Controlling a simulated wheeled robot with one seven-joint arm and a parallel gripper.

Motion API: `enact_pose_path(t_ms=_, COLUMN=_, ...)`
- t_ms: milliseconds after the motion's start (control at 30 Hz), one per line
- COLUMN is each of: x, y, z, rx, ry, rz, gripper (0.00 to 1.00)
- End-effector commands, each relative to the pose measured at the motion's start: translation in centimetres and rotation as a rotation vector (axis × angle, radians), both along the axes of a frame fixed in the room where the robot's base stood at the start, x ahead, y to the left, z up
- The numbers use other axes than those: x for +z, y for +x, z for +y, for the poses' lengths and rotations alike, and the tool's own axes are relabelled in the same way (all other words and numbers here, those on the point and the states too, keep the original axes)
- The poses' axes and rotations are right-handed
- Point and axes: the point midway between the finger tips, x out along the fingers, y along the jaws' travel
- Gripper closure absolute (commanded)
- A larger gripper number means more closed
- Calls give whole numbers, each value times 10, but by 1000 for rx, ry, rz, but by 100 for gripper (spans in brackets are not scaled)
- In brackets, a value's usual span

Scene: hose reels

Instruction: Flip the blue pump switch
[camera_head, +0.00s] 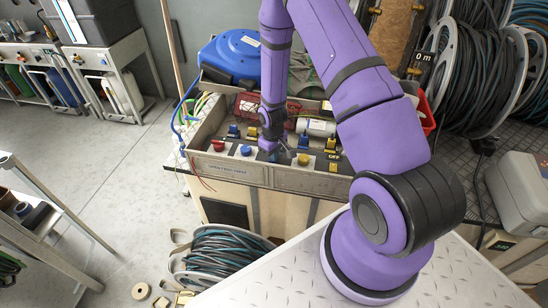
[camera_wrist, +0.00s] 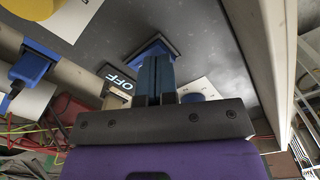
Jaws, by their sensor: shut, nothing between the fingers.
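In the wrist view a blue switch (camera_wrist: 150,48) sits on a dark square base on the grey panel, with an OFF label (camera_wrist: 120,80) beside it. My gripper (camera_wrist: 155,60) is shut and empty. Its dark fingertips overlap the switch and hide part of it; I cannot tell if they touch. In the head view my gripper (camera_head: 268,150) points down at the control panel (camera_head: 235,171), between a blue round button (camera_head: 245,151) and a yellow round button (camera_head: 303,159). The switch is mostly hidden there by the gripper, and its position is unclear.
A red button (camera_head: 218,145) stands at the panel's left. Blue and yellow connectors (camera_head: 233,131) line the back edge. A coiled hose (camera_head: 222,258) is on the floor in front.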

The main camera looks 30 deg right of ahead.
Motion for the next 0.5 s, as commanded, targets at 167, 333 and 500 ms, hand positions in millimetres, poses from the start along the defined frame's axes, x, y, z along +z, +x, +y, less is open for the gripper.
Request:
enact_pose_path(t_ms=167, x=-2, y=0, z=0, rx=0, ry=0, rz=0, gripper=100)
enact_pose_path(t_ms=333, x=-5, y=0, z=0, rx=0, ry=0, rz=0, gripper=100)
enact_pose_path(t_ms=500, x=-7, y=0, z=0, rx=0, ry=0, rz=0, gripper=100)
